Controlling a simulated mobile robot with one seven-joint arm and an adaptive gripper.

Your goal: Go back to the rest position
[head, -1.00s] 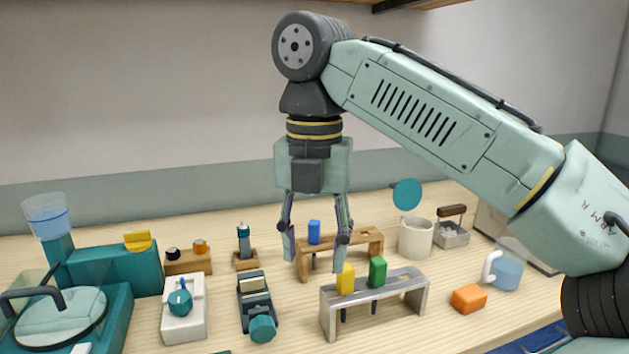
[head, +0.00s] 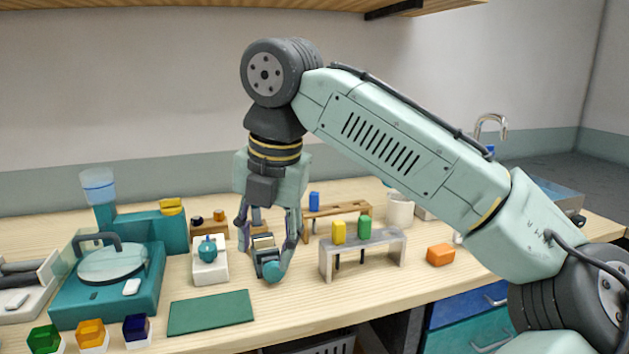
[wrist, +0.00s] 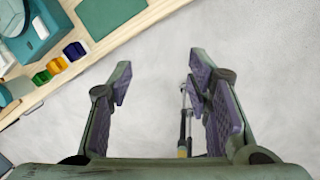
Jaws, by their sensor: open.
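My gripper (head: 268,238) hangs pointing down in the head view, open and empty. It overlaps the small black device with a teal knob (head: 271,270) in the picture. In the wrist view the open fingers (wrist: 160,78) have bare grey floor between and below them, with the table edge off to the upper left. The grey metal rack (head: 392,246) stands to its right, holding a rod with a yellow head (head: 338,232) and one with a green head (head: 365,227). A blue-headed rod (head: 314,201) stands at the wooden rack (head: 345,209) behind, partly hidden.
A teal machine (head: 150,280) with a round lid stands at the left. Green, amber and blue blocks (head: 90,333) line the front edge near a green mat (head: 210,312). An orange block (head: 440,254) lies right of the metal rack. A shelf (head: 200,5) hangs above.

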